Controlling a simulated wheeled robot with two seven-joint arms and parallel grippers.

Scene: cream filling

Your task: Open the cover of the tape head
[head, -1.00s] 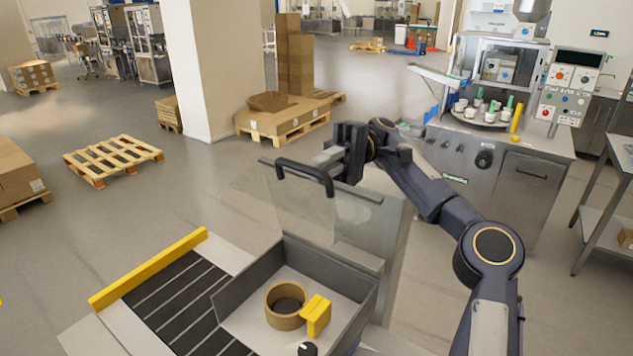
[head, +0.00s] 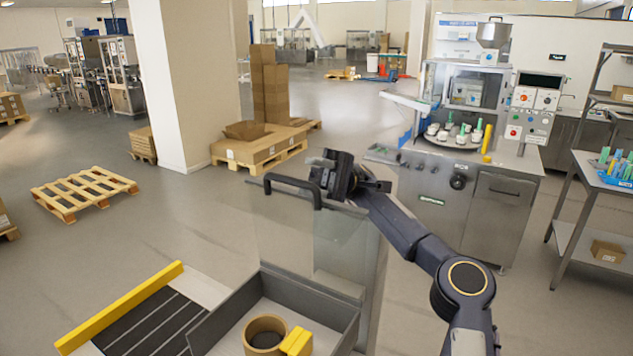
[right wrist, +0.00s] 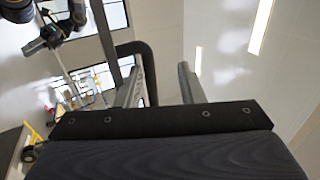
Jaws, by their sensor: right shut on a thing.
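The tape head is a grey open-topped box (head: 315,288) at the lower middle of the head view. Its clear cover (head: 283,238) stands roughly upright at the box's far side, with a black handle (head: 288,183) along its top edge. My right gripper (head: 322,178) is at the right end of this handle, shut on it; the contact is partly hidden. In the right wrist view, the black handle (right wrist: 146,62) shows beside the fingers. A tan tape roll (head: 264,330) and a yellow block (head: 297,342) are in the box. My left gripper is not seen.
A striped conveyor with a yellow side rail (head: 120,308) lies left of the box. A filling machine (head: 465,195) stands behind on the right, near a steel rack (head: 570,235). Pallets (head: 85,192) and stacked cartons (head: 268,95) lie farther back. The floor between is free.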

